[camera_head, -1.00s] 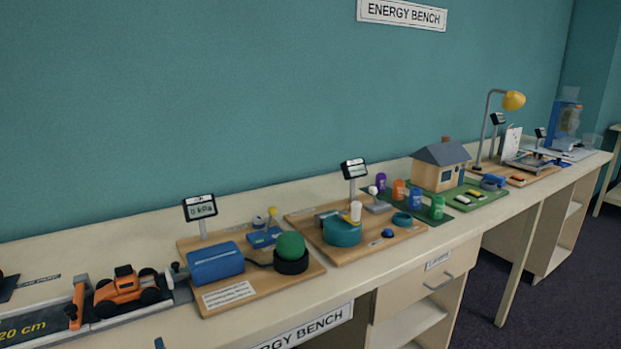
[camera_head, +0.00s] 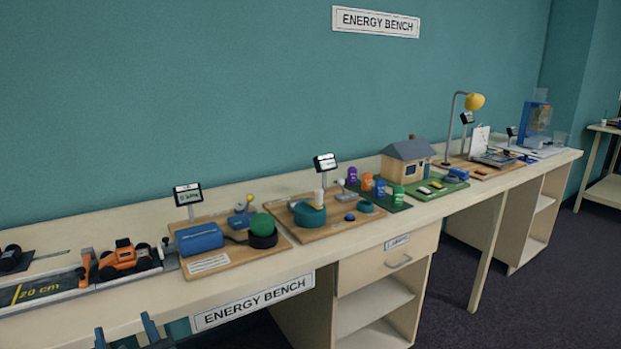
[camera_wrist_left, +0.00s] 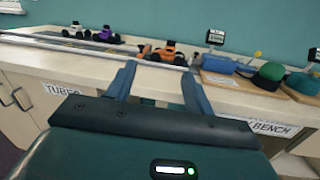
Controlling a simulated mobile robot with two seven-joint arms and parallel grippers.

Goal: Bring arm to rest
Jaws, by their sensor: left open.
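My left gripper (camera_head: 125,338) shows at the bottom left of the head view, with only its two blue fingertips in frame. It is open and empty, in front of the long bench (camera_head: 330,245) near its front edge. In the left wrist view the open fingers (camera_wrist_left: 158,88) point toward the bench edge, with nothing between them. Beyond them stands the orange car (camera_wrist_left: 160,51), apart from the fingers. The orange car also sits on the track in the head view (camera_head: 124,259). My right gripper is not in view.
Further right are a second board (camera_head: 300,241), a model house (camera_head: 408,165) and a yellow lamp (camera_head: 475,101). Purple and white cars (camera_wrist_left: 106,36) stand on the left. Dark floor lies right of the bench.

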